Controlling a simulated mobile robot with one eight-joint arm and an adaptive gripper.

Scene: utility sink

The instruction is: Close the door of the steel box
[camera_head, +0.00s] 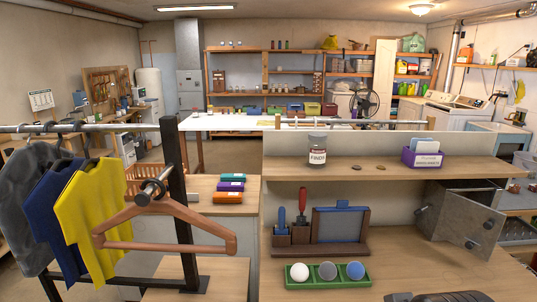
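The steel box (460,222) is at the right, on the lower wooden shelf under the upper board. It is grey, scuffed metal, with a broad plate facing forward at an angle and small round fittings on it. A dark gap shows under its top edge. The door appears to stand out at an angle, but I cannot tell exactly how far it is open. A dark shape at the bottom edge (440,297), below the box, seems to be the top of my gripper. Its fingers are out of frame, and I see no contact with the box.
Left of the box stand a brown tool holder with a framed panel (340,226) and a green tray (327,283) with three balls. A jar (317,150) and a purple bin (422,158) stand above. A clothes rack with a wooden hanger (165,245) fills the left.

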